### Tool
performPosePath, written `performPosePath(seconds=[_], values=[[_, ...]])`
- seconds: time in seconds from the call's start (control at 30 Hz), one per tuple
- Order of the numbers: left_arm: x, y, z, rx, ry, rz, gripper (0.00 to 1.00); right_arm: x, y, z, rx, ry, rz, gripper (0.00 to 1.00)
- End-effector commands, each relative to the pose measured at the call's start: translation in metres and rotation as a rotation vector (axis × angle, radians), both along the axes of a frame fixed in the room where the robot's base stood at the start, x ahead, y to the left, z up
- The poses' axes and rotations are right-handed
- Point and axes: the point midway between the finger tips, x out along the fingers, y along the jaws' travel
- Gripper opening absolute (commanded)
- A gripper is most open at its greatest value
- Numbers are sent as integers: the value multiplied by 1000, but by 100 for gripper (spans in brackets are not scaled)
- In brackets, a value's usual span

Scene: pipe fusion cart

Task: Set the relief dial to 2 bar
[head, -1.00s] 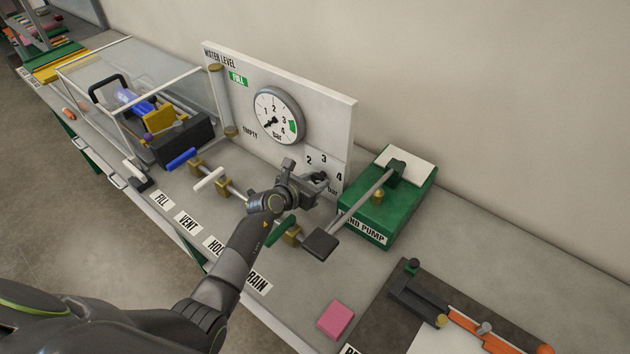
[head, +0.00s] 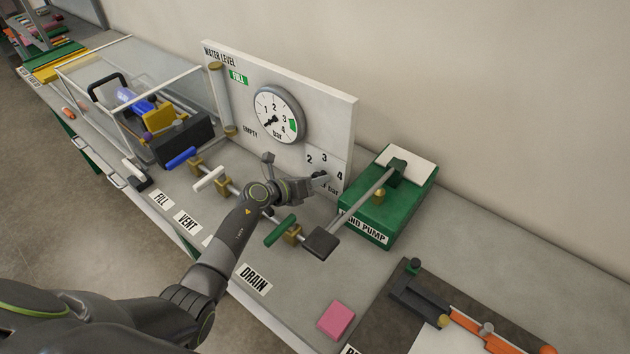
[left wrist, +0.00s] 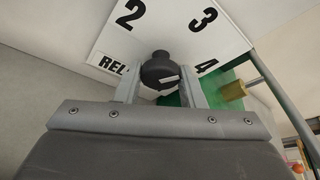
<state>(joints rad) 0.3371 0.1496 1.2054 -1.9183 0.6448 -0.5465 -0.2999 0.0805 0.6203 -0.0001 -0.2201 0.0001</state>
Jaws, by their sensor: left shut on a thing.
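The relief dial is a dark round knob (left wrist: 160,70) on a white plate (left wrist: 100,38) marked 2, 3 and 4. In the head view the plate (head: 325,168) sits at the lower right of the upright panel, and the knob is mostly hidden by my gripper. My left gripper (head: 318,182) is at the knob. In the left wrist view its two fingers (left wrist: 160,92) stand on either side of the knob, shut on it. A white mark on the knob slants toward the right, near the 4 side; its exact reading is unclear. My right gripper is not in view.
The green hand pump (head: 385,215) with its lever stands close right of the dial. A round pressure gauge (head: 278,115) is on the panel (head: 330,105). Valves with white (head: 208,179) and green (head: 280,231) handles line the bench below. A pink block (head: 336,320) lies in front.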

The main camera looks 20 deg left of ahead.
Motion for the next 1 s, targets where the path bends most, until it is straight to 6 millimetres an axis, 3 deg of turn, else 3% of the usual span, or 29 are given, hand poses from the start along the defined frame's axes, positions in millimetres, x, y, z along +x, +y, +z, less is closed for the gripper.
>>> performPosePath(seconds=[0.53, 0.57, 0.7, 1.0], values=[[0, 1, 0, -25, 11, 1, 13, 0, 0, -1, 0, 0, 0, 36], [0, 1, 0, -25, 11, 1, 40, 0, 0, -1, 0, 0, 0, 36], [0, 1, 0, -24, 11, 1, 57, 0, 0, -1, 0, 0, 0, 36], [0, 0, 2, -25, 10, 0, 57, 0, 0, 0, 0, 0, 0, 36]])
